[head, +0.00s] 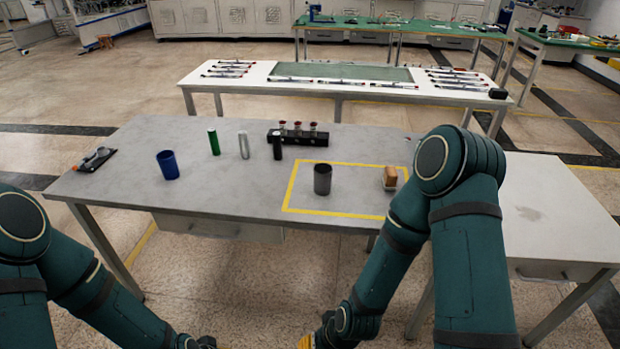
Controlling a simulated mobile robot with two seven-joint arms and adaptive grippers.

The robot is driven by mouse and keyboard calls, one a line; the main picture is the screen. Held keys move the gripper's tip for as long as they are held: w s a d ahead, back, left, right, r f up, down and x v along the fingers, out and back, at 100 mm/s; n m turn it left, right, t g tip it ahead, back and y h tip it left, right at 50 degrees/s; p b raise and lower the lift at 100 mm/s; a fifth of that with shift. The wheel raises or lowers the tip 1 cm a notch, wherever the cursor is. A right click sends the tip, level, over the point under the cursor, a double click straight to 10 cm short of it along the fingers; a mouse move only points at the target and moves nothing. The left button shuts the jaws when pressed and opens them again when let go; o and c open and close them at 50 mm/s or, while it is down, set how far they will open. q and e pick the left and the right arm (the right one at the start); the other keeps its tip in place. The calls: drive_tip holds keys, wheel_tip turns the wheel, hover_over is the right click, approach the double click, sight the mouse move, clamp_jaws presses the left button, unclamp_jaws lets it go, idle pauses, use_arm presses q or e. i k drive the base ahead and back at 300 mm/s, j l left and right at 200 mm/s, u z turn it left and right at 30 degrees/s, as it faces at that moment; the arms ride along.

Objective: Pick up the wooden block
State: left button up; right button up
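The wooden block (390,176) is small and light brown. It stands on the grey table (120,178) near the right side of a yellow taped rectangle (289,190), just left of my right arm. A pale part shows at its lower edge, too small to make out. My arms reach down to the bottom of the head view, below and in front of the table. Both grippers are cut off by the bottom edge, so their fingers are not seen. Neither arm's visible part touches the block.
A dark grey cup (322,180) stands inside the rectangle, left of the block. A blue cup (168,165), green cylinder (213,142), silver cylinder (244,145), black cylinder (277,146) and black rack (298,135) stand farther left. A white table (560,210) adjoins at right.

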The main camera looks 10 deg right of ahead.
sight(390, 177)
drive_tip(key=z, duration=1.45)
